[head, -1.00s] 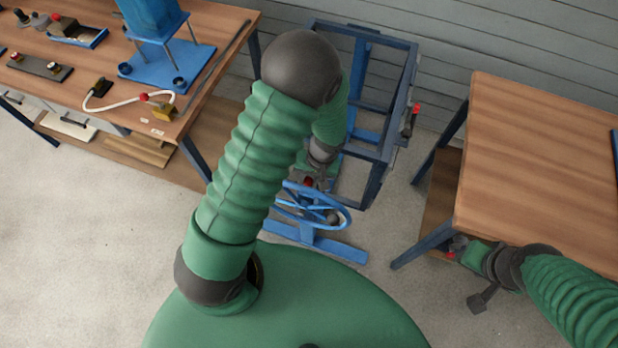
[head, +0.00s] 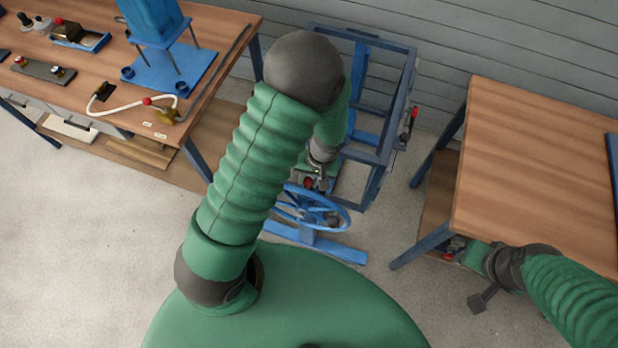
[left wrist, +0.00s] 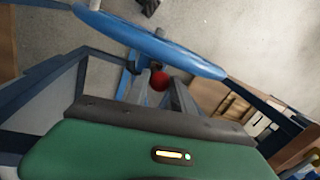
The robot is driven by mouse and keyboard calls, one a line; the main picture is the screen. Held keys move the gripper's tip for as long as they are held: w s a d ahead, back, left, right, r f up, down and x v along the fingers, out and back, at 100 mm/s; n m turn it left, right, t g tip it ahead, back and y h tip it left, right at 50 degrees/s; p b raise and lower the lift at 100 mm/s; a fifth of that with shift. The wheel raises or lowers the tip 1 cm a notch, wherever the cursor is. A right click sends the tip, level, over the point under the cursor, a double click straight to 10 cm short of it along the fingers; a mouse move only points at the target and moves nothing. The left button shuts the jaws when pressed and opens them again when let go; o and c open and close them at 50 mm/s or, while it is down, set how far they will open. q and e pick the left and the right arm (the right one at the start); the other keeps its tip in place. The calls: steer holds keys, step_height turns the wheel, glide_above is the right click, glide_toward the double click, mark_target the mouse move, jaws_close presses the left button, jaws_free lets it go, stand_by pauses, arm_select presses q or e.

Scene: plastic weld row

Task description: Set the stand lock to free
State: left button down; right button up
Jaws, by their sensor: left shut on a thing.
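My left gripper (head: 316,183) is low beside the blue handwheel (head: 334,212) at the front of the blue frame stand (head: 381,158). It is shut on a small red knob (head: 308,184). Whatever the knob is fixed to is mostly hidden, and I cannot read a lock position. My right gripper (head: 456,249) is at the right table's front left leg, partly hidden, its jaws too small to judge.
A red-handled part (head: 414,113) sticks out at the stand's right side. The left workbench (head: 215,30) holds a blue fixture, a white cable and small parts.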

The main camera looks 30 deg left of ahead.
arm_select(q)
steer(key=shift+w+r, duration=0.1)
steer(key=c, duration=1.1)
jaws_free()
steer(key=w+d+r+p, duration=0.1)
steer(key=d+r+p, duration=0.1)
steer(key=r, duration=1.4)
steer(key=shift+w+d+r, duration=0.15)
steer(key=shift+d+r, duration=0.1)
steer(key=shift+d, duration=0.25)
steer(key=s+d+r+m+t+h, duration=0.1)
steer(key=s+r+m+t+h, duration=0.1)
steer(key=s+m, duration=0.3)
steer(key=shift+s+r+t+p, duration=0.25)
steer(key=shift+t+p, duration=0.15)
steer(key=shift+t, duration=0.4)
